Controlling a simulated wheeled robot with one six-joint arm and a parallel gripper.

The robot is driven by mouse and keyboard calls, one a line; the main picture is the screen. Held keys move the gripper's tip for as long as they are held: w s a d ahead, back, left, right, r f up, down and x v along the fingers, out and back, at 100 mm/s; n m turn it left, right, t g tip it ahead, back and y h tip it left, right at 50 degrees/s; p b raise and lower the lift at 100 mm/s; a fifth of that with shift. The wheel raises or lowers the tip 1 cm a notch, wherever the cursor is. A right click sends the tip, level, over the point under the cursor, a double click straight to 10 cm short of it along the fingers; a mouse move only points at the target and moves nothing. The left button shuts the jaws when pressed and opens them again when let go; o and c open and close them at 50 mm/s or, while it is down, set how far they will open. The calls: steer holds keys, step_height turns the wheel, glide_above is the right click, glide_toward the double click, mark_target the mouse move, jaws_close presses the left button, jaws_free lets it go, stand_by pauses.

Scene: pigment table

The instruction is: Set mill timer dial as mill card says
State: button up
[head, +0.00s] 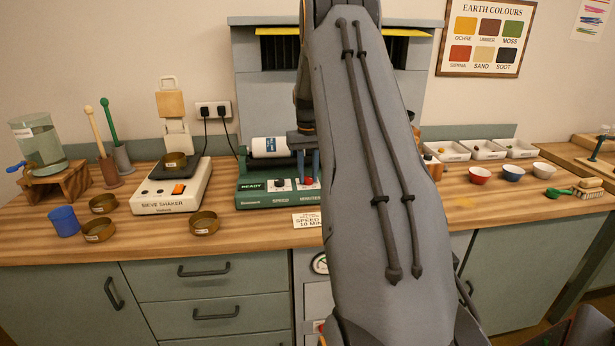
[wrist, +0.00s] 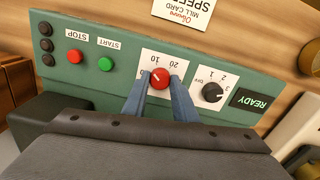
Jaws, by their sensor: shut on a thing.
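The mill (head: 268,193) is a dark green machine with a white roller on top. Its red minutes dial (wrist: 159,79) sits on a white scale plate, which appears upside down in the wrist view with 10 and 20 legible. A small pale mark shows on the dial's upper left; I cannot tell its exact setting. My gripper (wrist: 160,84) has its blue fingers shut on both sides of this dial; it also shows in the head view (head: 306,176).
The black speed dial (wrist: 212,92) and READY display (wrist: 251,100) are right of the red dial in the wrist view. The green START button (wrist: 105,64) and red STOP button (wrist: 75,57) are left. The sieve shaker (head: 172,191) stands left of the mill.

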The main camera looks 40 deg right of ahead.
mark_target(308, 178)
steer(key=shift+m+b, duration=0.45)
steer(key=shift+m, duration=1.75)
steer(key=shift+r, duration=0.1)
steer(key=o, duration=1)
steer(key=shift+o, duration=0.2)
steer(key=shift+r+b, duration=1.1)
steer(key=shift+r, duration=2.75)
